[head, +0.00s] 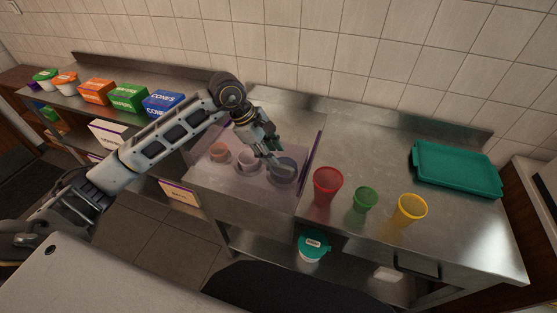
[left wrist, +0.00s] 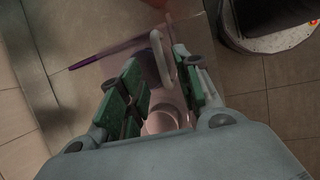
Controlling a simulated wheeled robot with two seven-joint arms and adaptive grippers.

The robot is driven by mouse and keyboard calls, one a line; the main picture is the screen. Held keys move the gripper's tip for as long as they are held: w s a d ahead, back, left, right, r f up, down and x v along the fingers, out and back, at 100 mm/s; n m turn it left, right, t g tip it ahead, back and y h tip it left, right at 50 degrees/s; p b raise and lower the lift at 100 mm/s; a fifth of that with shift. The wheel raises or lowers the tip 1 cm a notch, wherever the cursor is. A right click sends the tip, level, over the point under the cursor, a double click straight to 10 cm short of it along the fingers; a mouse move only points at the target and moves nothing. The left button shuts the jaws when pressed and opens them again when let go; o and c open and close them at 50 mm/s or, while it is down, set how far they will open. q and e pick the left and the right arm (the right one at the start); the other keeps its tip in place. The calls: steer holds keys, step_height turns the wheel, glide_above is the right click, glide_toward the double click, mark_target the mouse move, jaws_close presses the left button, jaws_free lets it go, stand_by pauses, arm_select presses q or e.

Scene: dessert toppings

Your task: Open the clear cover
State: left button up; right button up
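The clear cover (head: 205,174) is a see-through, faintly pink panel with a purple edge. It appears to lie over the counter well that holds several tubs. My left gripper (head: 282,163) is above the cover's right part, near the purple edge. In the left wrist view, my left gripper's green-padded fingers (left wrist: 165,82) are apart. A pale bar-shaped handle (left wrist: 156,44) shows between and just beyond the fingertips; I cannot tell whether they touch it. The purple edge (left wrist: 95,60) shows there too. My right gripper is not in view.
A red cup (head: 327,184), a green cup (head: 365,199) and a yellow cup (head: 410,208) stand right of the cover. A green tray (head: 455,170) lies further right. Orange, green and blue boxes (head: 163,104) line the left counter. A teal-lidded tub (head: 313,246) sits on the lower shelf.

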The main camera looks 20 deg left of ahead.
mark_target(281, 165)
arm_select(q)
steer(key=shift+p+x, duration=0.4)
steer(key=shift+x, duration=2.3)
jaws_close()
